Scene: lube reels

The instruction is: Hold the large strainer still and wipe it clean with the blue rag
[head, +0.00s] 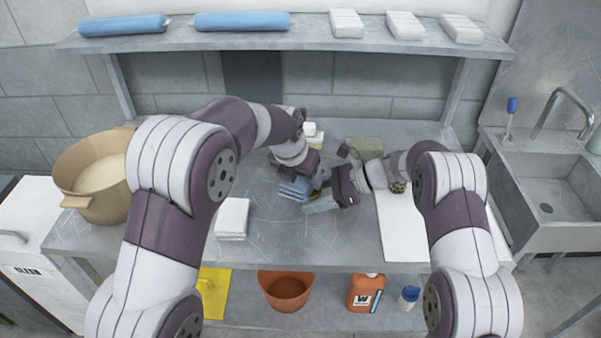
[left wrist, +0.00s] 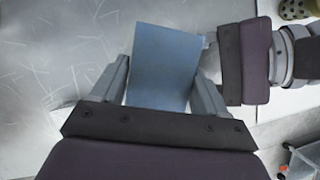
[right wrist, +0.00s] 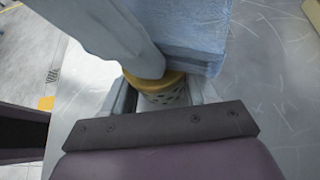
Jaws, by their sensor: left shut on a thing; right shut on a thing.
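My left gripper (left wrist: 163,90) is shut on the blue rag (left wrist: 165,60), which hangs folded between its fingers. In the head view the rag (head: 293,189) is low over the middle of the bench. My right gripper (right wrist: 165,100) is shut on a strainer (right wrist: 165,97), a perforated metal cylinder with a yellow-brown rim. The rag (right wrist: 190,30) is right beside the strainer's rim in the right wrist view; whether they touch is unclear. A left gripper finger crosses in front of part of the rim. The strainer is mostly hidden in the head view.
A perforated olive piece (left wrist: 295,8) lies by the white mat (head: 398,235). A beige pot (head: 100,205) and folded white cloths (head: 232,217) stand left. A green-grey block (head: 364,146) lies behind. A shelf (head: 285,42) spans above; the sink (head: 550,195) is right.

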